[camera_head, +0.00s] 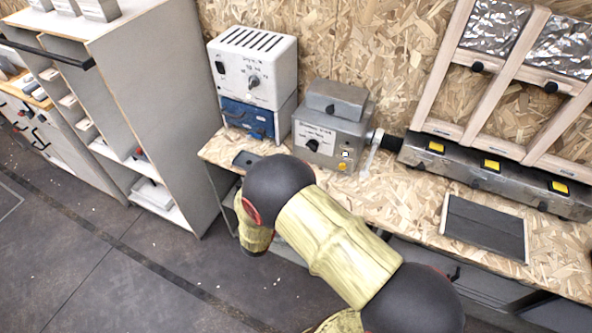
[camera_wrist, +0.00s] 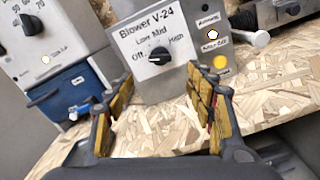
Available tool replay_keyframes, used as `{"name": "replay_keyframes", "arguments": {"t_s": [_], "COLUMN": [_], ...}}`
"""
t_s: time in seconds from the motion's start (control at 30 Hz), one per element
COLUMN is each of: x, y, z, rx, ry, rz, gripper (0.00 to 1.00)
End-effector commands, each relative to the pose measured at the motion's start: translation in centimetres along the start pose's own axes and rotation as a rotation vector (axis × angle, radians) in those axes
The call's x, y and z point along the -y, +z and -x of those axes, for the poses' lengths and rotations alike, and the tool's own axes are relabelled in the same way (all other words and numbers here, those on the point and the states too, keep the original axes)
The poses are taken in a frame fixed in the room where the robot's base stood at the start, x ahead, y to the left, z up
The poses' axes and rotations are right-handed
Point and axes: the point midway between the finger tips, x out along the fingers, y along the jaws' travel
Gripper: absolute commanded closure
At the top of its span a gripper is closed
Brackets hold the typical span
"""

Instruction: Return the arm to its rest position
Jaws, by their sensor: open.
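My arm, in yellow covers with dark joints, reaches across the head view toward the workbench. My gripper (camera_wrist: 158,115) shows in the wrist view with its two yellow-padded fingers apart and nothing between them. Its fingers are hidden behind the arm in the head view. In the wrist view it faces the grey blower box (camera_wrist: 150,58), which has a dial marked Off, Low, Mid and High. The dial knob (camera_wrist: 158,55) points toward the Mid and High side or nearby; its exact setting is unclear. The blower box (camera_head: 329,135) also stands on the bench in the head view.
A white unit (camera_head: 252,68) sits on a blue box (camera_head: 250,118) left of the blower. The chipboard bench (camera_head: 408,192) carries a dark panel (camera_head: 485,226) and a long grey rail (camera_head: 495,172). A shelf cabinet (camera_head: 165,95) stands left. Open floor lies in front.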

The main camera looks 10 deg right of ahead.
Motion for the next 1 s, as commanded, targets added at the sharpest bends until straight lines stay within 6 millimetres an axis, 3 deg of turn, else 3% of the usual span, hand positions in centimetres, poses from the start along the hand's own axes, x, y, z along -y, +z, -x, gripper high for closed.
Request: {"name": "replay_keyframes", "arguments": {"t_s": [0.3, 0.37, 0.5, 0.63, 0.8, 1.0], "x": [0.4, 1.9, 8.6, 13.6, 17.5, 18.2], "y": [-0.6, -1.0, -1.6, 1.1, 6.2, 11.7], "z": [0.0, 0.1, 1.7, 4.4, 8.9, 15.2], "rx": [-0.021, -0.038, -0.096, -0.141, -0.193, -0.277], "ry": [-0.014, -0.064, -0.273, -0.545, -0.902, -1.263], "rz": [0.014, 0.021, 0.048, -0.036, -0.276, -0.694], "gripper": [0.45, 0.45, 0.45, 0.45, 0.45, 0.45]}}
